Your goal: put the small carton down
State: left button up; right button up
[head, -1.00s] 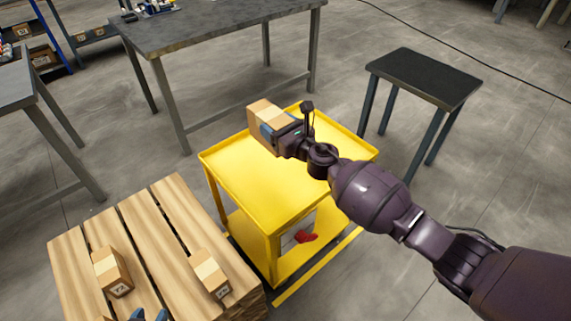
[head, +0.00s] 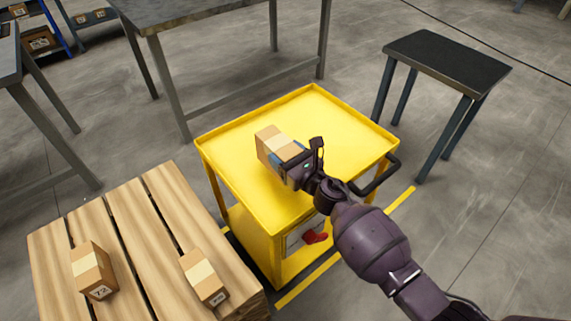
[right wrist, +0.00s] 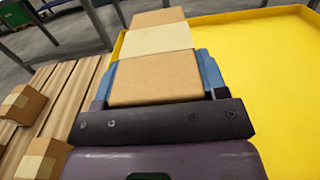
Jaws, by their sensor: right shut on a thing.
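The small carton (head: 277,146) is brown with a pale tape band. My right gripper (head: 291,163) is shut on it, over the yellow cart's top tray (head: 335,125). In the right wrist view the carton (right wrist: 155,75) sits between the two blue fingers of the gripper (right wrist: 157,78), with the tray (right wrist: 265,85) behind and to the right. I cannot tell whether the carton's underside touches the tray. The rest of the tray top is empty. My left gripper is not in view.
A wooden pallet (head: 140,225) at the lower left bears two similar cartons, one at left (head: 92,270) and one at right (head: 204,277). A black-topped stool-like table (head: 447,62) stands right of the cart. A grey workbench (head: 190,12) stands behind. The cart's black handle (head: 380,176) is near my right arm.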

notch_tip(320, 180, down, 4)
jog(key=shift+s+b, duration=0.1)
jog(key=shift+b, duration=0.8)
jog(key=shift+f, duration=0.25)
jog(key=shift+r, duration=0.3)
jog(key=shift+f, duration=0.25)
jog(key=o, duration=1.2)
jog(key=shift+r, duration=0.1)
jog(key=shift+r, duration=0.25)
jog(key=p+v, duration=0.1)
jog(key=v, duration=1)
jog(key=shift+s+d+f, duration=0.15)
jog(key=shift+s+d, duration=0.1)
jog(key=shift+s, duration=0.05)
